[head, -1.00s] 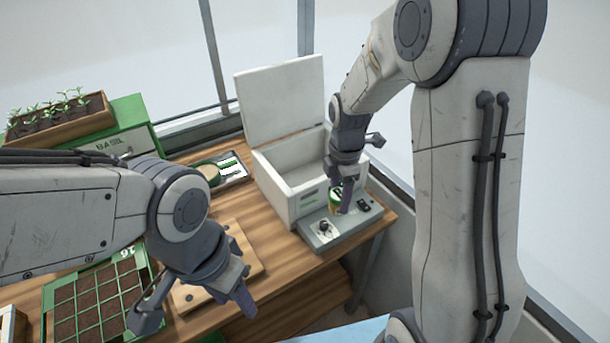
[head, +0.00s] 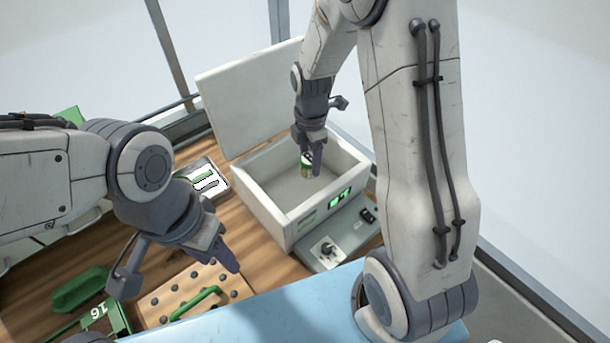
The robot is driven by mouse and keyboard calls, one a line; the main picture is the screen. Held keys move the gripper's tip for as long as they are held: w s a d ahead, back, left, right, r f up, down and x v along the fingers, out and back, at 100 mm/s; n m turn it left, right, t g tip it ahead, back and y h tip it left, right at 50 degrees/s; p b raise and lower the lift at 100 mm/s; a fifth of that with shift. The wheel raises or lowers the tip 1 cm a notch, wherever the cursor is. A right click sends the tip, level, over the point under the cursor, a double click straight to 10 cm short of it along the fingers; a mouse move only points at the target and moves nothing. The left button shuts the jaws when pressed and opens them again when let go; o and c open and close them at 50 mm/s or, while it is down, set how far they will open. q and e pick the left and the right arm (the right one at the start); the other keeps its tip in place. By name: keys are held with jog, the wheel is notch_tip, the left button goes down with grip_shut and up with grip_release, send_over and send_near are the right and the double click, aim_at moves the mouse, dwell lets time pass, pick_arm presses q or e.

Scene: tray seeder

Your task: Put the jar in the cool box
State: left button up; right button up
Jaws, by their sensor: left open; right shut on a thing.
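The white cool box (head: 268,212) stands on the wooden bench with its lid (head: 249,98) raised at the back. My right gripper (head: 311,160) is shut on the small jar (head: 306,166), which has a green and yellowish side. The gripper holds the jar over the open box, within its rim as seen from here. I cannot tell exactly how high it is above the box floor. My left gripper (head: 178,272) is open and empty, above the bench at the lower left.
A blue surface (head: 285,309) is in front.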

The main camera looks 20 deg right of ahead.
aim_at(309, 179)
notch_tip(309, 179, down, 2)
jog(key=shift+w+a+f, duration=0.1)
notch_tip(309, 179, down, 4)
jog(key=shift+f+p, duration=0.1)
jog(key=shift+p, duration=0.6)
jog(key=shift+f, duration=0.15)
jog(key=shift+f+b, duration=0.5)
jog(key=shift+f, duration=0.1)
jog(key=o, duration=1.4)
